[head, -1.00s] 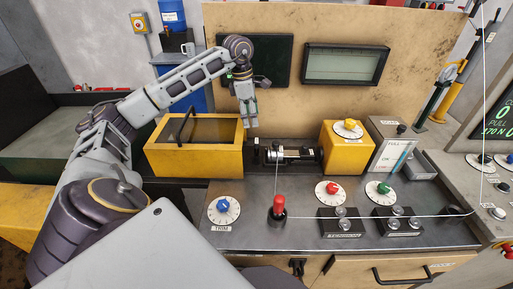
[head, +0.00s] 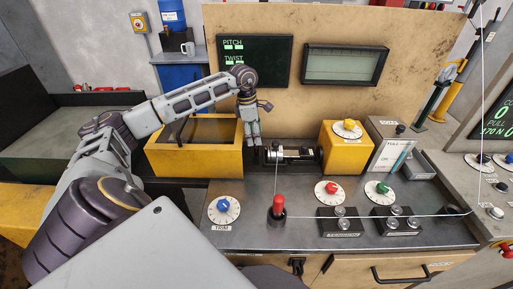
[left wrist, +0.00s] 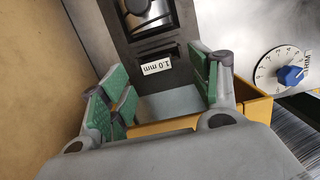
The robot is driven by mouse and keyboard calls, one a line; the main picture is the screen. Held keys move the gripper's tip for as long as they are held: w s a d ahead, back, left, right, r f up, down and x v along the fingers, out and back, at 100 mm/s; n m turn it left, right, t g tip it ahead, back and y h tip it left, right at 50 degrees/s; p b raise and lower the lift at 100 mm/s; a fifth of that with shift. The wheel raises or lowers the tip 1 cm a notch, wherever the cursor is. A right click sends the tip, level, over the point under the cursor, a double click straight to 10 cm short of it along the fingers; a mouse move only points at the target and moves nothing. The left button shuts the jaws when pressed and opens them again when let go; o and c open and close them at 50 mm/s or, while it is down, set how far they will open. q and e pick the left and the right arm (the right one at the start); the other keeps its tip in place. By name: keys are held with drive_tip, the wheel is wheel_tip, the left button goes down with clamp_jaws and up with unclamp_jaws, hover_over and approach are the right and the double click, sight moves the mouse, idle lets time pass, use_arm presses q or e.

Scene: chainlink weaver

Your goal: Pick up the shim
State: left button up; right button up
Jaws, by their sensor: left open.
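My left gripper (head: 253,143) reaches down between the yellow open box and the dark roller unit (head: 290,154) in the head view. In the left wrist view the left gripper (left wrist: 160,90) is open, its green finger pads apart with nothing held. A white tag reading "1.0 mm" (left wrist: 157,67) sits on dark metal just beyond the fingertips, by the roller unit (left wrist: 147,15). A plain grey patch (left wrist: 172,103) shows between the fingers; I cannot tell whether it is the shim or a surface below. The shim is not clearly seen in the head view.
The yellow box (head: 196,161) stands left of the gripper. A blue TRIM dial (head: 224,208), a red-handled post (head: 279,206) with a taut white thread, and a second yellow block (head: 343,152) stand nearby. A tan panel (head: 290,100) rises behind.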

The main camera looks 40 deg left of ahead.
use_arm(q)
drive_tip(key=shift+w+d+f+p, duration=0.15)
drive_tip(key=shift+f+p, duration=0.1)
drive_tip(key=shift+f, duration=0.6)
drive_tip(key=shift+w+f+p, duration=0.15)
drive_tip(key=shift+f+p, duration=0.05)
drive_tip(key=shift+f, duration=0.65)
drive_tip(key=shift+w+d+f+p, duration=0.15)
drive_tip(key=shift+f+p, duration=0.1)
drive_tip(key=shift+f, duration=0.6)
drive_tip(key=shift+a, duration=0.1)
drive_tip(key=c, duration=0.9)
